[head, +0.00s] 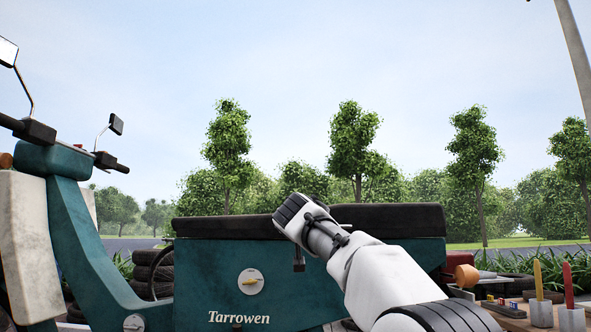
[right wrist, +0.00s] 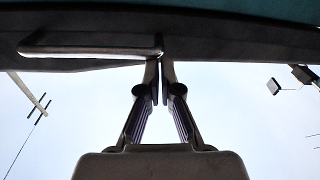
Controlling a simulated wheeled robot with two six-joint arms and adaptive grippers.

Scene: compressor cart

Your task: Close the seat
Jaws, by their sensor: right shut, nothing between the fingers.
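The long black seat (head: 400,218) lies along the top of the teal body (head: 205,270) marked "Tarrowen". It looks flat and level in the head view; I cannot tell whether a thin gap is left beneath it. My right gripper (right wrist: 163,65) is shut and empty. Its fingertips reach the dark seat edge (right wrist: 245,40) in the right wrist view, beside a dark bar with a light rim (right wrist: 90,44); I cannot tell whether they touch. In the head view my right arm covers part of the seat's middle. My left gripper is out of view.
A yellow-marked round dial (head: 250,282) is on the teal side. Handlebars (head: 105,160) with mirrors rise at the left. At the lower right are a red box (head: 463,261), an orange round part (head: 467,276) and candle-like sticks (head: 568,285). Above the seat is open air.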

